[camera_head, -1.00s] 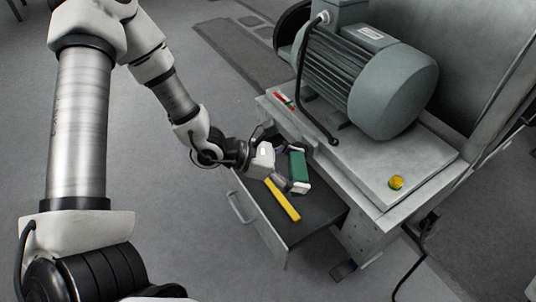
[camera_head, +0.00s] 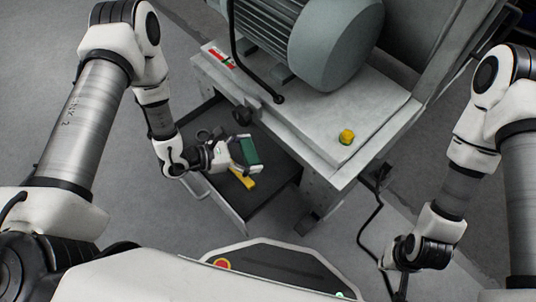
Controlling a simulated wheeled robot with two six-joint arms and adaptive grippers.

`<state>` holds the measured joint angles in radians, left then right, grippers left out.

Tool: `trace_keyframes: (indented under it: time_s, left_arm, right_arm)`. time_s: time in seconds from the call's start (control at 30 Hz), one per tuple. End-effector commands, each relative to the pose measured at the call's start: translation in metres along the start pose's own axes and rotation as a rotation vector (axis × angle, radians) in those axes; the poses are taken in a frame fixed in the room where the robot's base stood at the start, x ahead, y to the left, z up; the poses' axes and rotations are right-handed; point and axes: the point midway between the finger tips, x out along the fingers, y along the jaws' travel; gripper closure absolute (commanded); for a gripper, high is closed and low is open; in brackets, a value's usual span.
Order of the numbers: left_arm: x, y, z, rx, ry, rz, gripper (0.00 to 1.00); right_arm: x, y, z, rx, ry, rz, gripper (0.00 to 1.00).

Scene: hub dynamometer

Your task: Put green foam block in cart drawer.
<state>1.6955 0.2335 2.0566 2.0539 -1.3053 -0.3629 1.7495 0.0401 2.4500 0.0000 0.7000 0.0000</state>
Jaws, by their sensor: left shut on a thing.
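The green foam block (camera_head: 249,151) is between the fingers of my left gripper (camera_head: 242,155), which is shut on it. The block is over the open cart drawer (camera_head: 277,168); I cannot tell its exact height above the drawer floor. The grey drawer is pulled out from under the cart top, towards the lower left. My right gripper (camera_head: 399,284) is at the lower right, away from the drawer, small and dark. Its fingers are not clear enough to judge.
A yellow bar (camera_head: 242,181) lies in the drawer below the block. A dark ring-like thing (camera_head: 204,134) is near the drawer's left side.

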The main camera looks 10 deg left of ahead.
Motion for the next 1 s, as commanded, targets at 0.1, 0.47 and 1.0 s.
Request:
trace_keyframes:
  time_s: [0.1, 0.47, 1.0]
  left_arm:
    - [0.024, -0.001, -0.004, 0.003, -0.001, -0.002, 0.31]
    - [0.070, 0.000, -0.014, 0.000, 0.000, 0.000, 0.31]
    - [0.070, 0.001, -0.015, 0.000, 0.000, 0.002, 0.00]
  right_arm:
    - [0.012, 0.000, 0.000, 0.000, 0.000, 0.000, 1.00]
    - [0.033, 0.000, 0.000, 0.000, 0.000, 0.000, 1.00]
    - [0.032, 0.000, 0.000, 0.000, 0.001, 0.000, 1.00]
